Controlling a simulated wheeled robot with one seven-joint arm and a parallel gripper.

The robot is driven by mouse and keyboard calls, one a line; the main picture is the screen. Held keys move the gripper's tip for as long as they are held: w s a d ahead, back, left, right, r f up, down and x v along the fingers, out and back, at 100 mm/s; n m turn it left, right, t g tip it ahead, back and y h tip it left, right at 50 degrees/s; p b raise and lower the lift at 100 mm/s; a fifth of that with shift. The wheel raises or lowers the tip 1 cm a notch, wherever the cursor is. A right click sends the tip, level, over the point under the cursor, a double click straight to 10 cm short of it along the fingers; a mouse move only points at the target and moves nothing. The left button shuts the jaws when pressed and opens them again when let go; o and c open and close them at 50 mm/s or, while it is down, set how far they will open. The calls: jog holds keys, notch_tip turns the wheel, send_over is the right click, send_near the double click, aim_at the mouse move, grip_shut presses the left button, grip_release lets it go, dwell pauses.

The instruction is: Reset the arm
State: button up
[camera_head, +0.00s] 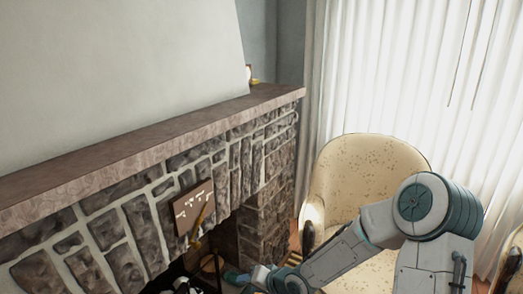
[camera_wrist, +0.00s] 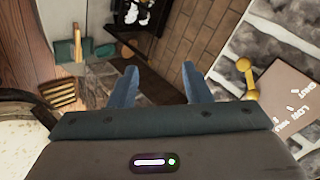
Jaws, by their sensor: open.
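My gripper (camera_wrist: 160,84) shows in the wrist view with its two blue fingers spread apart and nothing between them. In the head view my arm reaches from the lower right down toward the fireplace opening, and its end is at the bottom edge, where the fingers are hard to make out. No teapot can be made out in either view.
A stone fireplace (camera_head: 160,205) with a mantel (camera_head: 150,150) runs along the left. A sign plate (camera_head: 192,207) with a brass handle (camera_wrist: 248,78) is on its front. A cream armchair (camera_head: 365,165) stands behind my arm, before white curtains (camera_head: 400,70). Small items sit near the hearth.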

jog(key=s+d+r+n+g+h+p, duration=0.1)
jog(key=s+d+r+h+p, duration=0.1)
jog(key=s+d+r+h, duration=0.4)
jog(key=s+d+r+n+h+p, duration=0.1)
jog(key=d+r+h+p, duration=0.15)
jog(key=d+r, duration=0.55)
jog(key=s+d+r+g+p, duration=0.2)
jog(key=s+d+r, duration=0.2)
jog(key=s+r, duration=0.8)
jog(key=s, duration=0.3)
jog(key=shift+s, duration=0.4)
